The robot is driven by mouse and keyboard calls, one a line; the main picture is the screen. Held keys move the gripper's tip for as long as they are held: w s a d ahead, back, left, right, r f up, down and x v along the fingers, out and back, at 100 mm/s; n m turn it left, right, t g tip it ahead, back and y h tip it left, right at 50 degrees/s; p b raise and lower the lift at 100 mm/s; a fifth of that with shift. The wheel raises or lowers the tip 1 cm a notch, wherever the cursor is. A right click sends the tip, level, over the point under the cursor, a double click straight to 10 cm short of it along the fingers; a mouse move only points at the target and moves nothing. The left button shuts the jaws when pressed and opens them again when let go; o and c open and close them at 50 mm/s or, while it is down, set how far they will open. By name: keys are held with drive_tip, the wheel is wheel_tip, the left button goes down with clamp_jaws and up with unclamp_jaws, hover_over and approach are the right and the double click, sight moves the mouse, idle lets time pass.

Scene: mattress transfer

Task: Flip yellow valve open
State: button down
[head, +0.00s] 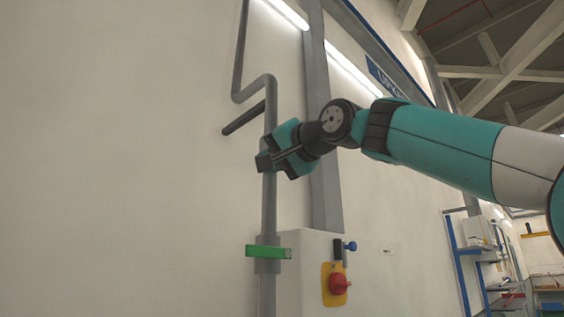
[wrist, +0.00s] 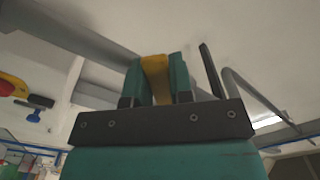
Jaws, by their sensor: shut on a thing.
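The yellow valve handle (wrist: 157,76) shows in the wrist view between the two teal fingers. My gripper (wrist: 160,72) is shut on it. In the head view my gripper (head: 272,160) is at the vertical grey pipe (head: 269,205), below the pipe's bend. There it hides the yellow handle, so the handle's angle to the pipe is hard to tell.
A green valve handle (head: 265,252) sits lower on the same pipe, sticking out across it. To its right, a pale box (head: 308,250) carries a red knob (head: 339,284) on a yellow plate and a blue knob (head: 350,246). A dark bar (head: 240,119) is left of the pipe.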

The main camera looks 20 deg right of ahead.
sight(275, 177)
drive_tip(key=d+n, duration=0.1)
drive_tip(key=n, duration=0.1)
drive_tip(key=d+f+n, duration=0.1)
drive_tip(key=n, duration=0.2)
drive_tip(key=w+d+n+b, duration=0.1)
drive_tip(key=n, duration=0.1)
drive_tip(key=shift+w+d+f, duration=0.1)
drive_tip(key=shift+d+f, duration=0.15)
drive_tip(key=shift+w+d+n, duration=0.1)
drive_tip(key=shift+d+n, duration=0.2)
drive_tip(key=shift+n, duration=0.6)
drive_tip(key=shift+r, duration=0.1)
drive_tip(key=c, duration=1)
unclamp_jaws()
drive_tip(key=shift+d, duration=0.1)
